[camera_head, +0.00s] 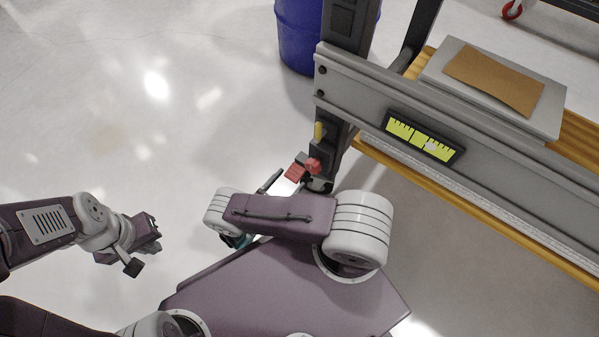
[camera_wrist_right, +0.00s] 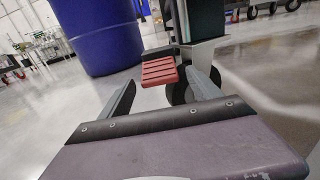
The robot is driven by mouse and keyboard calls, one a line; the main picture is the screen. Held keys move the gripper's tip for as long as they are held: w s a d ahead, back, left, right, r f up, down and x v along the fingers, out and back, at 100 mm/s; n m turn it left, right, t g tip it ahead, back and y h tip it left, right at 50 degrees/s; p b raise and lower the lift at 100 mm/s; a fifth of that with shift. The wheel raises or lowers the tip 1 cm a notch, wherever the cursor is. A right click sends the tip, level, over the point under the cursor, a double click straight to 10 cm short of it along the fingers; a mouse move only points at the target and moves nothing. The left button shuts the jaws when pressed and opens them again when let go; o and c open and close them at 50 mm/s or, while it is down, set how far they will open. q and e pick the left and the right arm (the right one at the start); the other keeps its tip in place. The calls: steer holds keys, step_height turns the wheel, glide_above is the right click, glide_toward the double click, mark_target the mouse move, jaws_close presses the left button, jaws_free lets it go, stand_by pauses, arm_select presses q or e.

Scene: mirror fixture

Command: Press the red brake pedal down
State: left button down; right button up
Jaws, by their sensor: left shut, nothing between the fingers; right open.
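The red brake pedal (camera_head: 295,173) is a small ribbed pad low at the foot of the grey fixture post. In the right wrist view the pedal (camera_wrist_right: 160,71) shows between and just beyond the fingertips, its ribbed top facing me. My right gripper (camera_head: 292,181) is open and empty, with its fingers pointing at the pedal; my own arm hides part of it in the head view. Its two dark fingers (camera_wrist_right: 160,78) flank the pedal in the wrist view; contact cannot be told. My left gripper (camera_head: 148,236) is shut and empty, far left of the pedal over bare floor.
A second red part (camera_head: 314,165) sits beside the pedal at the post (camera_head: 333,140). A black caster (camera_wrist_right: 207,84) stands behind the pedal. A blue barrel (camera_head: 299,38) stands behind the fixture. The grey beam (camera_head: 370,88) runs to the right. The floor at left is clear.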

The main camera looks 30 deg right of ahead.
steer(key=shift+w+d, duration=0.15)
steer(key=shift+d, duration=0.25)
steer(key=c, duration=1.4)
steer(key=h+b, duration=0.1)
steer(key=b, duration=0.1)
steer(key=shift+d+f+b, duration=0.1)
steer(key=shift+f+b, duration=0.3)
arm_select(q)
steer(key=f, duration=0.2)
steer(key=shift+w+d+f, duration=0.1)
steer(key=shift+d+f, duration=0.2)
steer(key=shift+f, duration=0.1)
arm_select(e)
steer(key=o, duration=1.4)
